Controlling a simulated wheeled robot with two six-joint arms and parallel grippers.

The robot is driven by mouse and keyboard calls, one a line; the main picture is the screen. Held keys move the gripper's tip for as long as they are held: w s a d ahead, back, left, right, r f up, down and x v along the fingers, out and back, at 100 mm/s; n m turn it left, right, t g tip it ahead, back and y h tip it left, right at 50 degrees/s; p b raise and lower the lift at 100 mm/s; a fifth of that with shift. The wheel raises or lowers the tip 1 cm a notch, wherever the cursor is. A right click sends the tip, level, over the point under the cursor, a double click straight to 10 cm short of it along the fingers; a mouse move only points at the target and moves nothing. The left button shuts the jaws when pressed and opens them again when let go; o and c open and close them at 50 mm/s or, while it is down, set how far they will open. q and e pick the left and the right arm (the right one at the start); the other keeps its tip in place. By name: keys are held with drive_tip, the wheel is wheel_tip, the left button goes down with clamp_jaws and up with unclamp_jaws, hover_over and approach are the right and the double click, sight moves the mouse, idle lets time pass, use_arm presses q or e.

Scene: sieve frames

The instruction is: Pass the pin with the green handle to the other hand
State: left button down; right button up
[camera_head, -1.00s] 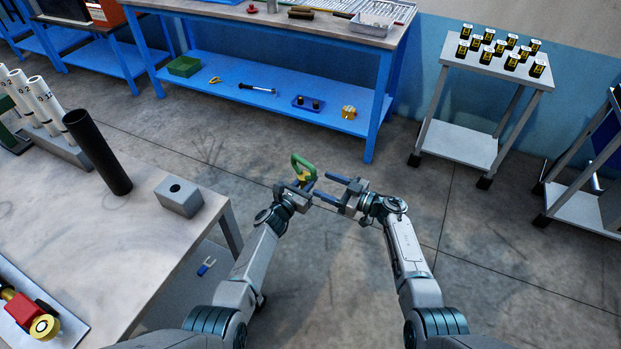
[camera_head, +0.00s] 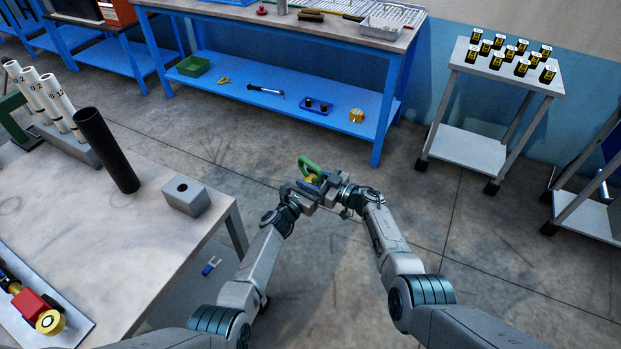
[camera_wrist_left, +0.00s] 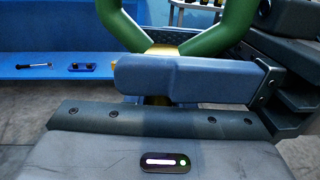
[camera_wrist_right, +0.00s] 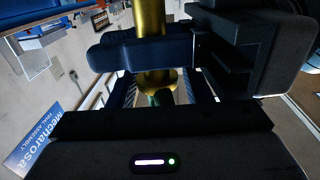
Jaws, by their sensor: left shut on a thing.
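The pin has a green loop handle (camera_head: 309,166) and a brass-coloured shaft (camera_wrist_right: 152,18). My left gripper (camera_head: 318,190) is shut on it, with the handle rising above the fingers. The handle also shows large in the left wrist view (camera_wrist_left: 217,30), behind a blue finger. My right gripper (camera_head: 332,181) is right up against the left one, at the pin. In the right wrist view the brass shaft passes behind its blue finger, with a bit of green beyond. Whether both right fingers touch the shaft is hidden.
A grey block with a hole (camera_head: 186,195) stands near the right edge of the left table, beside a black tube (camera_head: 106,150) and white tubes. A blue workbench (camera_head: 270,94) stands ahead and a trolley with black-and-yellow items (camera_head: 500,76) at right. Floor lies below the grippers.

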use_arm(q)
drive_tip(key=shift+r, duration=0.1)
use_arm(e)
clamp_jaws()
use_arm(q)
drive_tip(key=c, duration=1.2)
unclamp_jaws()
use_arm(e)
drive_tip(key=shift+r, duration=0.1)
use_arm(q)
drive_tip(key=shift+o, duration=0.2)
drive_tip(key=shift+s, duration=0.1)
